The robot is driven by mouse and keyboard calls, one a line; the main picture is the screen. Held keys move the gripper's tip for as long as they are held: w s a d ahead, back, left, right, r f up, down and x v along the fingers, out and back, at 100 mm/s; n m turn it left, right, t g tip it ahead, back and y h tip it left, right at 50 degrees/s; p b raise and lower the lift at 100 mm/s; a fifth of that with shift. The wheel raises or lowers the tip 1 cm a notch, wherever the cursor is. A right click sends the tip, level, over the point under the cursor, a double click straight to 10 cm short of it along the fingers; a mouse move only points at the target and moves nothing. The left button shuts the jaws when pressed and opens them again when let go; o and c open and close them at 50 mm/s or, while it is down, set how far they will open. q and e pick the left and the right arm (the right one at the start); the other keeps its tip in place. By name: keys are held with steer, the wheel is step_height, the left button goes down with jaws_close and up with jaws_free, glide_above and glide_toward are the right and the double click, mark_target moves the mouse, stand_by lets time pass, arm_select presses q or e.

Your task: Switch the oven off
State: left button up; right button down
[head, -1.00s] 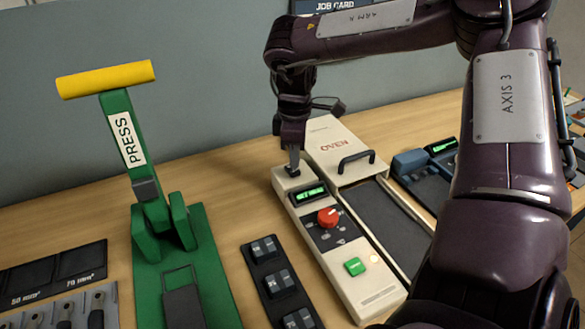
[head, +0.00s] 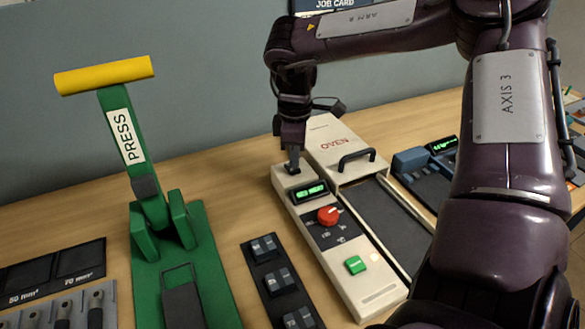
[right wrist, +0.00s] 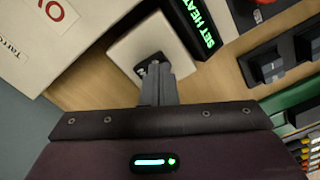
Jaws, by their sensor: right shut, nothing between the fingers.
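The oven (head: 322,132) is a cream box with a black handle and a dark tray track in front. Its long cream control panel (head: 375,288) stands along its left side, with a lit green display (head: 310,191), a red knob (head: 328,215) and a green button (head: 355,264). A small black switch (head: 292,169) sits at the panel's far end. My right gripper (head: 292,160) is shut and empty, pointing down at this switch. In the right wrist view its fingertips (right wrist: 155,70) overlap the switch and partly hide it; contact is unclear. The wrist view display (right wrist: 196,22) reads "SET HEAT". My left gripper is not in view.
A green press (head: 165,235) with a raised yellow handle (head: 104,75) stands to the left. A black block holder (head: 280,280) lies between press and panel. A blue-grey device (head: 425,165) stands right of the oven. My right arm covers much of the right side.

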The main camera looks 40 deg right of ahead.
steer(key=shift+f+b, duration=0.55)
steer(key=shift+f, duration=0.1)
steer(key=shift+s+r, duration=0.1)
steer(key=shift+r+p, duration=0.7)
steer(key=shift+r, duration=0.15)
steer(key=shift+r+p, duration=1.65)
steer(key=shift+r, duration=0.95)
